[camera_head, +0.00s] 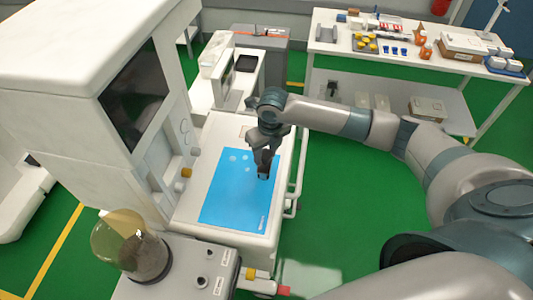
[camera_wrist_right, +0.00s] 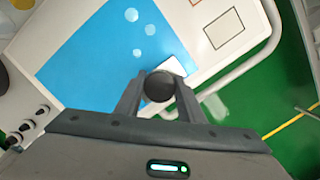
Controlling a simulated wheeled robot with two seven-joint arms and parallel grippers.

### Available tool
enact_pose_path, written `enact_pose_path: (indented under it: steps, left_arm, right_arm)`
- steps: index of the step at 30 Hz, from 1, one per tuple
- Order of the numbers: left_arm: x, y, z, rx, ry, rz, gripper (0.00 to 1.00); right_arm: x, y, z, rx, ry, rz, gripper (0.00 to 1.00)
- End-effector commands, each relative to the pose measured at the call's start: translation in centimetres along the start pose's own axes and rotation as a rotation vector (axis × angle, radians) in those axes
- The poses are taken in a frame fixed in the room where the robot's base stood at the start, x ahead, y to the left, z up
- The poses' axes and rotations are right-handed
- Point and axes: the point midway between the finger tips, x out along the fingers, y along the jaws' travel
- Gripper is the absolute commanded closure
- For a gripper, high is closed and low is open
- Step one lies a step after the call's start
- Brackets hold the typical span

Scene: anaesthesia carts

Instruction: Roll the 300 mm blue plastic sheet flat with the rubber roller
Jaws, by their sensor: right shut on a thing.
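The blue plastic sheet (camera_head: 237,200) lies on the white top of the anaesthesia cart, with a few paler round spots near its far end. The sheet and its spots also show in the wrist view (camera_wrist_right: 95,55). My right gripper (camera_head: 264,174) points down over the right part of the sheet. It is shut on a dark round-ended thing (camera_wrist_right: 158,87), which looks like the handle of the rubber roller. A small white piece shows just beyond it; the rest of the roller is hidden. Whether the roller touches the sheet I cannot tell. My left gripper is not in view.
A white rail (camera_head: 297,180) runs along the cart's right side. The cart's tall body with a dark screen (camera_head: 135,95) stands at left. A glass canister (camera_head: 130,245) is at the front. A supply table (camera_head: 400,75) stands at the back right.

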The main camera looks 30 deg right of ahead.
Motion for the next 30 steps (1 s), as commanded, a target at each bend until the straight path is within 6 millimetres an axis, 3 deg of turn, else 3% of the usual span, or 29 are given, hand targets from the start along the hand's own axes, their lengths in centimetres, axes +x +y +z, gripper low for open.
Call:
enact_pose_path:
  steps: [30]
  left_arm:
    - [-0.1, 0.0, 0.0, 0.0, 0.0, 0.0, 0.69]
  right_arm:
    - [0.3, 1.5, 1.4, 0.0, 0.002, 0.0, 0.83]
